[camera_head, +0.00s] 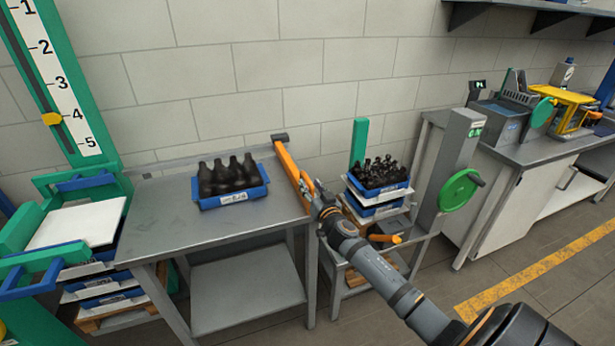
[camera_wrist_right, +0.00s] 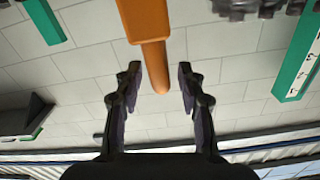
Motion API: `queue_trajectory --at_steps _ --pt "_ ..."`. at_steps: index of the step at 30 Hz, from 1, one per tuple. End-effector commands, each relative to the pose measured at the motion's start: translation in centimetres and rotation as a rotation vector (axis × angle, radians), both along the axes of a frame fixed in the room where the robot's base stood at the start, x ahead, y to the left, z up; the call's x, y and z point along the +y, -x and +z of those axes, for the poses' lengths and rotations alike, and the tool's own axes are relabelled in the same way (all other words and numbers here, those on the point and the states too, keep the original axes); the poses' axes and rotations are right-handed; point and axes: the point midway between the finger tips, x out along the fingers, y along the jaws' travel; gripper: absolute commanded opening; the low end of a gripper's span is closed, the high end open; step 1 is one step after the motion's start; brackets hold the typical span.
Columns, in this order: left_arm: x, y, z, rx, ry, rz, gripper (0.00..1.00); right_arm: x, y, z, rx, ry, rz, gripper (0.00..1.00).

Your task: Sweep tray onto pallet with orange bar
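A blue tray (camera_head: 242,198) with several dark bottles (camera_head: 230,174) stands on the grey table (camera_head: 160,215). The orange bar (camera_head: 285,160) lies along the table's right edge, to the right of the tray and apart from it. My right gripper (camera_head: 309,190) is at the bar's near end. In the right wrist view the orange bar (camera_wrist_right: 146,22) reaches between my open fingers (camera_wrist_right: 159,85), with gaps on both sides. A wooden pallet (camera_head: 118,322) under stacked trays shows at lower left. My left gripper is not in view.
A stack of blue trays (camera_head: 376,210) with dark bottles stands right of the table, beside a green handwheel (camera_head: 459,190). A green frame with a numbered scale (camera_head: 62,80) stands at left, a white board (camera_head: 78,224) below it. The tabletop left of the tray is clear.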

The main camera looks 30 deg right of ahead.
Motion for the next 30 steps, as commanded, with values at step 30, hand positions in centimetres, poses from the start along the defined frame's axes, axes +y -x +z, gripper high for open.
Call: queue_trajectory --at_steps 30 --pt "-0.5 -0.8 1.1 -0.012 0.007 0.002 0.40 -0.7 -3.1 -0.1 0.001 0.000 0.001 0.00"
